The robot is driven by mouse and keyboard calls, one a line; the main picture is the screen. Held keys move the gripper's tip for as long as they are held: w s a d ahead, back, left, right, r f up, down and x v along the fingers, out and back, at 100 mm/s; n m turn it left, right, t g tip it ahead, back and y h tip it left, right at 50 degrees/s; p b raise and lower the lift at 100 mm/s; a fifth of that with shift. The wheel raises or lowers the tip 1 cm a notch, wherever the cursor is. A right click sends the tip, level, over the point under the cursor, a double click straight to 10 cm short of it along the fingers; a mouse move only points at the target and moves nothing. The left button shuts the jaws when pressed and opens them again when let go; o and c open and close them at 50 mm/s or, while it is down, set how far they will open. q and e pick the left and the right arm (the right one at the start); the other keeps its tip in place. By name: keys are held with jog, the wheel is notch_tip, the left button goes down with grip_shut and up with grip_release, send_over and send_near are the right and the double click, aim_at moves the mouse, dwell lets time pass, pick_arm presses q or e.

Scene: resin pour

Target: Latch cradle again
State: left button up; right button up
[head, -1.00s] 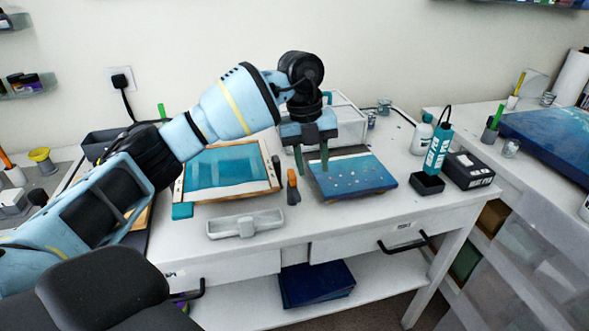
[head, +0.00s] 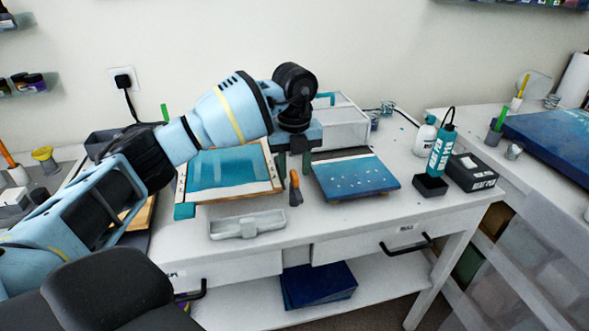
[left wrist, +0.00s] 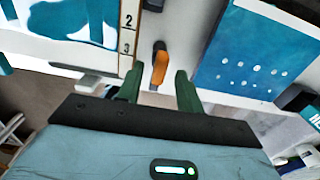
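A wood-edged frame (head: 181,186) with a teal-and-white panel (head: 225,170) lies on the table; I take it for the cradle. Its numbered edge (left wrist: 126,42) shows in the left wrist view. An orange-handled lever (head: 295,189) with a dark base stands just right of the frame. It also shows in the left wrist view (left wrist: 160,68), beyond and between my fingertips. My left gripper (head: 293,162) is open and empty, apart from the lever. Whether the latch is closed I cannot tell. My right gripper is not in view.
A blue dotted panel (head: 355,179) lies right of the lever. A pale grey tray (head: 247,226) is in front. The front table strip is mostly clear.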

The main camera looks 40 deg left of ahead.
pick_arm(q)
jog(key=shift+f, duration=0.5)
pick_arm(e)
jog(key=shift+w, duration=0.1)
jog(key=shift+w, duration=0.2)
pick_arm(q)
grip_shut()
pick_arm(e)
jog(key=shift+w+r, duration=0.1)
